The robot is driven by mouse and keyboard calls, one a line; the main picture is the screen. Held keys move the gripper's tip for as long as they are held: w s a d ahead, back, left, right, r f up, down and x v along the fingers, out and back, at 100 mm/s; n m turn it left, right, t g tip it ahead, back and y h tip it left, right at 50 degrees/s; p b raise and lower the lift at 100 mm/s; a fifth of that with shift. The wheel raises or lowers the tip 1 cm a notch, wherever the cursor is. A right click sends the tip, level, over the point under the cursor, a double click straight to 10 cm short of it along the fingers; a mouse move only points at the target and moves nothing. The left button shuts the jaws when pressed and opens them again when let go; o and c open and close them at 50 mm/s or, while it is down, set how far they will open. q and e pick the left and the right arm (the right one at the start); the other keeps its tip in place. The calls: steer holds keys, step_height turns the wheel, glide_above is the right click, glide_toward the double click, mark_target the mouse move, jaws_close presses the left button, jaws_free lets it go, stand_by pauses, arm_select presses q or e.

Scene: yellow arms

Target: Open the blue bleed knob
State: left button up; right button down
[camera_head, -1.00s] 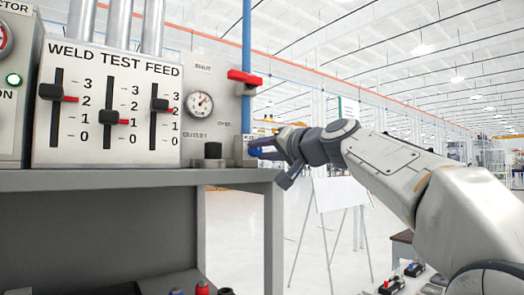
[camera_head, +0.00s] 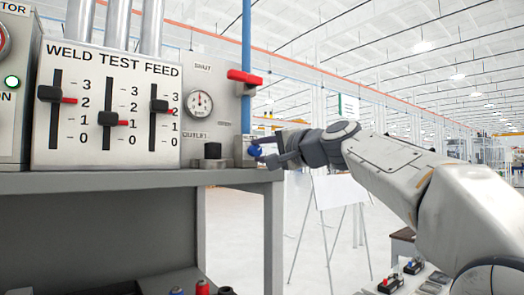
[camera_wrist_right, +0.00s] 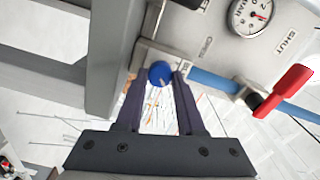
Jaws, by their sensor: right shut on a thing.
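The blue bleed knob (camera_head: 255,151) sits on a small pale block at the right end of the panel, above the shelf's corner. My right gripper (camera_head: 265,151) reaches it from the right, with its fingers around the knob. In the right wrist view the knob (camera_wrist_right: 160,73) lies between the two dark fingertips (camera_wrist_right: 160,80), which are shut on it. The fingers hide part of the knob in the head view. My left gripper is not in view.
A red-handled valve (camera_head: 245,77) sits on the blue pipe (camera_head: 246,40) above the knob. A round gauge (camera_head: 200,103) and a black knob (camera_head: 212,150) are to its left, near a slider box (camera_head: 108,105). A whiteboard stand (camera_head: 340,192) is behind.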

stand_by(0.3)
steer(key=c, duration=0.5)
jaws_free()
steer(key=shift+d, duration=0.1)
steer(key=shift+s+d+b, duration=0.2)
steer(key=shift+s+b, duration=0.15)
steer(key=b+v, duration=0.4)
steer(key=v, duration=0.5)
steer(key=shift+s+d, duration=0.15)
steer(key=shift+s, duration=0.1)
steer(key=shift+f, duration=0.1)
